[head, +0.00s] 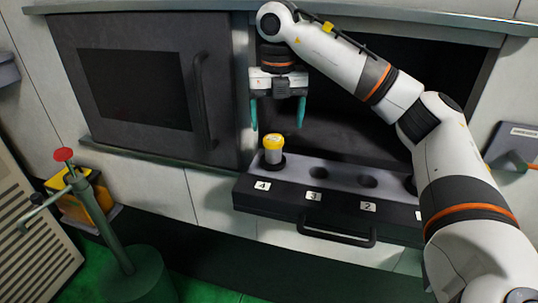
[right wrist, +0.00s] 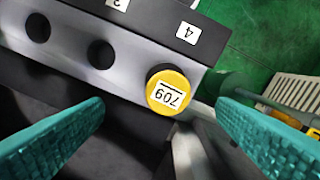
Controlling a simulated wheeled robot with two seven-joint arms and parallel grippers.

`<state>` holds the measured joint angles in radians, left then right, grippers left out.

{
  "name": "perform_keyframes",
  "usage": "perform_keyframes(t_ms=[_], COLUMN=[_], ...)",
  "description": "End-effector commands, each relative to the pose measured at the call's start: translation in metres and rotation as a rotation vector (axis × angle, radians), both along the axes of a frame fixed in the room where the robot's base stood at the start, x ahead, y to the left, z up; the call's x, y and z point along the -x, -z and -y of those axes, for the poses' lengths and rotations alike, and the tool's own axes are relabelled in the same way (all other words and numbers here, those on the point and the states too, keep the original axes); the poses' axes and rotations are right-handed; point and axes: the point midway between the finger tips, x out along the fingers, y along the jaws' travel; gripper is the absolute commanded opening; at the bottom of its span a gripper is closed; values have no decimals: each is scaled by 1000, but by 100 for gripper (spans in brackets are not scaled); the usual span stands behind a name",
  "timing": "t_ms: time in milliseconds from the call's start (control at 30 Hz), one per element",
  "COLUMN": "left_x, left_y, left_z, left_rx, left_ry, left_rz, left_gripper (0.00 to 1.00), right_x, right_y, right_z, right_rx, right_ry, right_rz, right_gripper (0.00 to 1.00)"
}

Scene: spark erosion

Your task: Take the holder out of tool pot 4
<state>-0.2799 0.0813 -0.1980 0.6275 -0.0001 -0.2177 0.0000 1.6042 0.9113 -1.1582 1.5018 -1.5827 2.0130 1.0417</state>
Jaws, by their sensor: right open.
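The holder (head: 273,153) stands upright in tool pot 4, at the left end of the dark rack. It has a pale body and a yellow cap. In the right wrist view the cap (right wrist: 168,92) faces me and carries a white label reading 709. My right gripper (head: 277,127) points down above the holder, with its teal fingers open and empty. In the right wrist view its fingers (right wrist: 160,110) lie apart on either side of the cap's line, not touching it. The holder's lower end is hidden in the pot. My left gripper is not in view.
The rack (head: 335,222) is a pulled-out drawer with a front handle and number labels; pots 3 (head: 318,173) and 2 (head: 367,181) look empty. Behind it is a dark open compartment (head: 345,110). A closed dark door (head: 150,85) is left. A green post (head: 115,235) stands front left.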

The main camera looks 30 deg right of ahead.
Motion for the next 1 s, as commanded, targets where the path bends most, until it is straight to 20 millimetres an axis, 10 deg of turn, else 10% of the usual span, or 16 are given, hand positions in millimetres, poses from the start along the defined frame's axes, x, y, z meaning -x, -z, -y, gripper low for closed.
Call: perform_keyframes(t_ms=[200, 567, 1000], left_x=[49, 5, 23], left_y=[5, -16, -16], left_z=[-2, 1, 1], left_rx=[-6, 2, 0], left_ry=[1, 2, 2], left_rz=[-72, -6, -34], left_gripper=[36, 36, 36], right_x=[0, 2, 1], right_y=[30, 68, 86], right_z=[-1, -10, -11], right_rx=[-2, -2, -4], right_ry=[-2, -3, -4], right_rz=[-1, -2, 2], right_gripper=[80, 80, 74])
